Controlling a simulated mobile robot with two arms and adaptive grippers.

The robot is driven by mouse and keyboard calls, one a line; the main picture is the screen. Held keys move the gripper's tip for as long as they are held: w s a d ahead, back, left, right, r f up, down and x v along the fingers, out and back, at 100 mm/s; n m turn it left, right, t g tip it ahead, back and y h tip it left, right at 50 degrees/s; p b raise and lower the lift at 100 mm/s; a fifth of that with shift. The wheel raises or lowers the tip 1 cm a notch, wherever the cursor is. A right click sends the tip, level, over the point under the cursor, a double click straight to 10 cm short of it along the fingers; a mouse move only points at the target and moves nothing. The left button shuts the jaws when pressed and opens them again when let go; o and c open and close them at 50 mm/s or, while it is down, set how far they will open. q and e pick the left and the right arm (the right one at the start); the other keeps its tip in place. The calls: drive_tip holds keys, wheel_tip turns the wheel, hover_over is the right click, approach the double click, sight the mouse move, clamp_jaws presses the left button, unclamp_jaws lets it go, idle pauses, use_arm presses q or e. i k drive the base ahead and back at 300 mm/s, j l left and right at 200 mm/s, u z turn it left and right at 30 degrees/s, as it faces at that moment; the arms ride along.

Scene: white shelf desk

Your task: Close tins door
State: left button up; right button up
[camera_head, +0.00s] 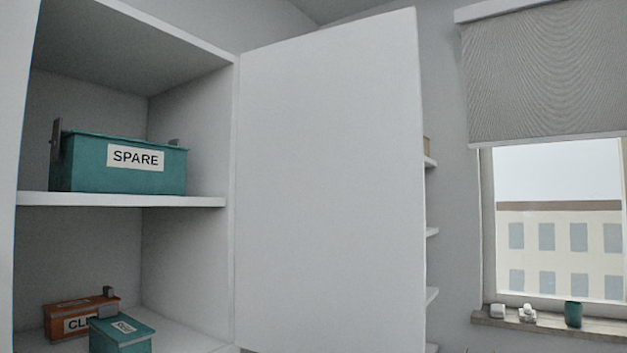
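The white cabinet door (330,190) stands wide open, hinged at the cabinet's right side and swung out to the right. The open cabinet (187,150) shows on the left. A teal tin labelled SPARE (125,168) sits on its middle shelf (120,200). On the level below are an orange tin (75,308), its label partly hidden, and a smaller teal tin (122,333) in front of it, cut by the lower edge. Neither of my grippers is in view.
Behind the door's right edge are several small white shelves (432,231). A window (558,220) with a grey blind (545,75) is on the right. Its sill (550,322) bears a green cup (573,314) and small white objects (527,313).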

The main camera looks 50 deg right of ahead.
sight(330, 227)
drive_tip(key=l+u, duration=0.15)
drive_tip(key=l, duration=0.65)
drive_tip(key=l+u, duration=0.1)
drive_tip(key=l, duration=0.75)
drive_tip(key=k+l+u, duration=0.15)
drive_tip(key=l, duration=0.65)
drive_tip(key=l+u, duration=0.2)
drive_tip(key=l, duration=0.8)
drive_tip(key=i, duration=0.05)
